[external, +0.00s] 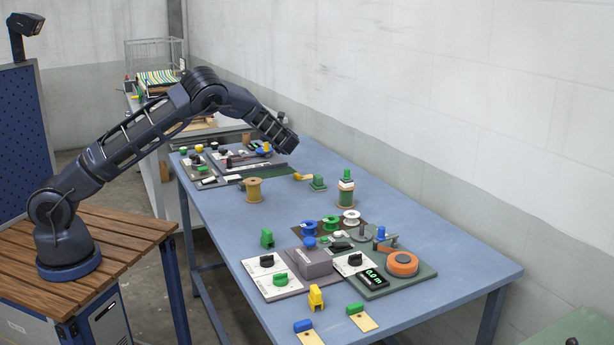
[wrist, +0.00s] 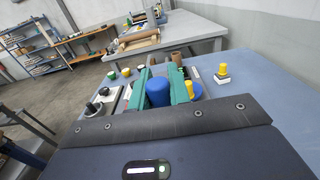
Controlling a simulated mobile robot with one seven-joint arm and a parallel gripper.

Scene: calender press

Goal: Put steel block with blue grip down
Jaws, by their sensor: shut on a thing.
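In the wrist view my gripper (wrist: 159,77) has its two green fingers on either side of a blue grip (wrist: 158,94), shut on it. The steel block under the grip is hidden, so I cannot tell whether it touches the table. In the external view the end of my arm, with my gripper (external: 287,144), is over the far part of the blue table (external: 405,205), near the far group of panels. The block cannot be made out there.
A yellow knob on a white block (wrist: 222,73) stands right of the fingers. A grey panel with black knobs (wrist: 99,103) lies left. A wooden spool (external: 254,190), a green block (external: 318,183) and a topped spool (external: 346,192) stand mid-table. Panels crowd the near end.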

